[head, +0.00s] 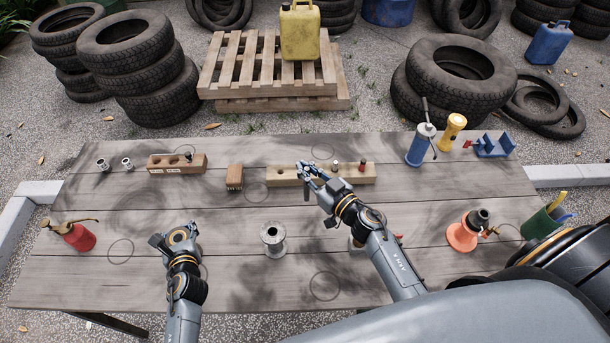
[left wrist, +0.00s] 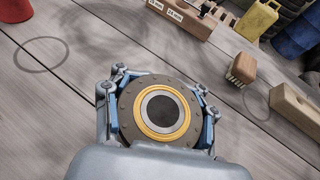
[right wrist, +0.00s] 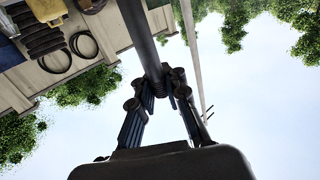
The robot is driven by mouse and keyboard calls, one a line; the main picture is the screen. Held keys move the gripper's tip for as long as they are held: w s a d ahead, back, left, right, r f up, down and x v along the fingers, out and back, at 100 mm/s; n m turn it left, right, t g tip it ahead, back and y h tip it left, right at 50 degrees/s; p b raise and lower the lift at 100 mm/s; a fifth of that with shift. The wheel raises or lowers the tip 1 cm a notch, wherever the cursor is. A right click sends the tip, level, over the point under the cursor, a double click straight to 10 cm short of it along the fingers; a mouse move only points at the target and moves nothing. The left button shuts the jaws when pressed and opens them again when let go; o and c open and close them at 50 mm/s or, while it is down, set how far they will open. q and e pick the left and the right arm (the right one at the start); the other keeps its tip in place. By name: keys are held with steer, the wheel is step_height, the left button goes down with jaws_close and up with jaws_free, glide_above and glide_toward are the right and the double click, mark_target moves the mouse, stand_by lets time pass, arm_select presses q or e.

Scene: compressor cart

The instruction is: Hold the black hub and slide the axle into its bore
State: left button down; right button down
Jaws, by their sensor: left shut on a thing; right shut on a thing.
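The black hub (left wrist: 127,118) is a dark round flange with a brass ring around a grey face and a dark bore, which points up toward the left wrist camera. My left gripper (head: 180,238) is shut around its rim, low over the left front of the table. My right gripper (head: 312,182) is shut on the axle, a dark rod that shows well in the right wrist view (right wrist: 138,35). In the head view only a short dark stub of the axle (head: 306,194) shows under the fingers. The axle and hub are well apart.
A grey metal spool (head: 273,249) stands between my grippers. Behind are a long wooden block (head: 284,176) with pegs, a brush (head: 234,177) and a drilled block (head: 163,164).

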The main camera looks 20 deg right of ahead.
steer(key=shift+a+f, duration=0.1)
steer(key=shift+f, duration=1.25)
steer(key=shift+f, duration=0.2)
steer(key=c, duration=1.4)
jaws_free()
steer(key=shift+o, duration=0.2)
